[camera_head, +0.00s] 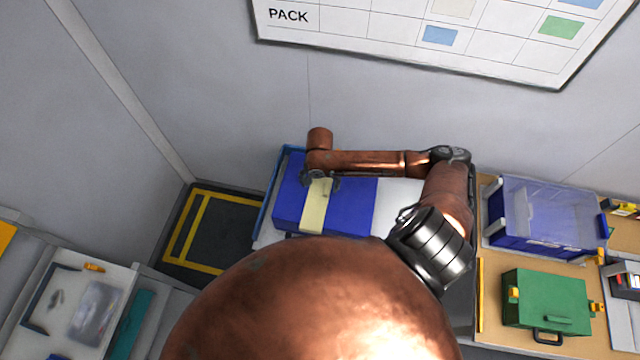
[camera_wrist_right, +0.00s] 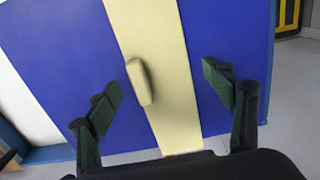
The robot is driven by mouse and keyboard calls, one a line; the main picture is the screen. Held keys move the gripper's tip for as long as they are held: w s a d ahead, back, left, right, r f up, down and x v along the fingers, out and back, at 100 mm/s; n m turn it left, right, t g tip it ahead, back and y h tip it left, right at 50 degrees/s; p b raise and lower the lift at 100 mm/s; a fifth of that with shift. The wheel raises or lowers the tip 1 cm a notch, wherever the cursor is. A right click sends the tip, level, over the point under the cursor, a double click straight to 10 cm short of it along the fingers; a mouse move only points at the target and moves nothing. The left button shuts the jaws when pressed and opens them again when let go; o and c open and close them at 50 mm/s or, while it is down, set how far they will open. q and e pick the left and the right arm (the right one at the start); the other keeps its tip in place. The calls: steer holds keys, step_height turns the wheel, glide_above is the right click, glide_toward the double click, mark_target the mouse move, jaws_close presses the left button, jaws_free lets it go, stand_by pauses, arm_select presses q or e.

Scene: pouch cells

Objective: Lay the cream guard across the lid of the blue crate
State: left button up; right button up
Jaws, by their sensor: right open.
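The cream guard (camera_head: 315,207) is a pale strip with a raised grip; it lies across the lid of the blue crate (camera_head: 350,207). In the right wrist view the guard (camera_wrist_right: 155,50) runs down the blue lid (camera_wrist_right: 225,40), and its grip (camera_wrist_right: 139,82) stands out on it. My right gripper (camera_head: 322,183) is over the guard's far end in the head view. In the wrist view its fingers (camera_wrist_right: 163,95) are open, one on each side of the guard and apart from the grip. My left gripper is not in view.
A green case (camera_head: 547,300) and a clear-lidded blue bin (camera_head: 545,215) stand on the bench at the right. A yellow-marked dark floor area (camera_head: 180,235) lies left of the crate. A tray (camera_head: 75,310) with small items is at the lower left.

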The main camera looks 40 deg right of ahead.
mark_target(320, 190)
steer(key=shift+r+b, duration=0.35)
steer(key=shift+r, duration=0.15)
step_height(320, 190, up, 12)
steer(key=shift+r+b, duration=0.15)
steer(key=shift+b, duration=0.2)
